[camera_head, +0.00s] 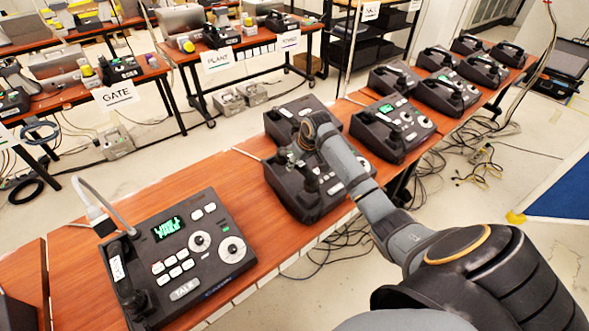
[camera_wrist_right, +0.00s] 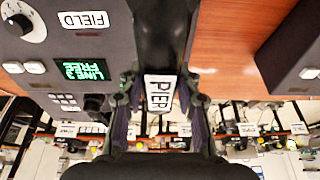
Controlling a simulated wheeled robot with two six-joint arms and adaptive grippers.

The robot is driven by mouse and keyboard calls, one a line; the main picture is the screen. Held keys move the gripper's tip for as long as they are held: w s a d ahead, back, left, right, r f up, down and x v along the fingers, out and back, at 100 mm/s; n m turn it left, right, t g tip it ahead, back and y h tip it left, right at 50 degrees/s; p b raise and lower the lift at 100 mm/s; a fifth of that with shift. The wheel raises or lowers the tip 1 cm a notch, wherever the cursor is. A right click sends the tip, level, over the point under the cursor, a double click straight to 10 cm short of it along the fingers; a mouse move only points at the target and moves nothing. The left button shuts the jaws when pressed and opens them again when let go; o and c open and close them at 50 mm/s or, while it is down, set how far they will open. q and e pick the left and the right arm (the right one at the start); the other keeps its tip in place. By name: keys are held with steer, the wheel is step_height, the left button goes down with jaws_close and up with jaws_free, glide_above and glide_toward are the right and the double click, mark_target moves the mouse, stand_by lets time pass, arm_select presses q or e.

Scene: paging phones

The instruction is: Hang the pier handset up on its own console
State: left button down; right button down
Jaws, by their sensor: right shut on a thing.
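The pier handset (camera_wrist_right: 159,42) is black with a white PIER label. It shows in the right wrist view between the two fingers of my right gripper (camera_wrist_right: 158,88), which is shut on it. It lies along the right side of a dark console labelled FIELD (camera_wrist_right: 105,50); I cannot tell whether it touches that console. In the head view my right gripper (camera_head: 293,157) is over the dark console (camera_head: 322,195) in the middle of the table, and my wrist hides part of it. I cannot read which console is the pier's. My left gripper is not in view.
A console with a TALK key (camera_head: 185,262) and its own handset stands at the left front. Another console (camera_head: 277,122) stands just behind my gripper, and one (camera_head: 395,128) to its right. Bare wooden tabletop (camera_head: 215,180) lies between the left and middle consoles.

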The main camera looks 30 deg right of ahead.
mark_target(291, 177)
steer(key=shift+s+p+x, duration=0.2)
steer(key=shift+p+x, duration=0.15)
steer(key=shift+x, duration=0.55)
steer(key=shift+s+p+x, duration=0.15)
steer(key=shift+p+x, duration=0.15)
steer(key=shift+x, duration=0.6)
steer(key=shift+a+f, duration=0.1)
steer(key=shift+f, duration=0.2)
steer(key=shift+f, duration=0.1)
steer(key=c, duration=1)
jaws_free()
steer(key=shift+o, duration=0.2)
steer(key=v, duration=0.6)
steer(key=b+v, duration=0.1)
steer(key=v, duration=0.5)
steer(key=shift+s, duration=0.1)
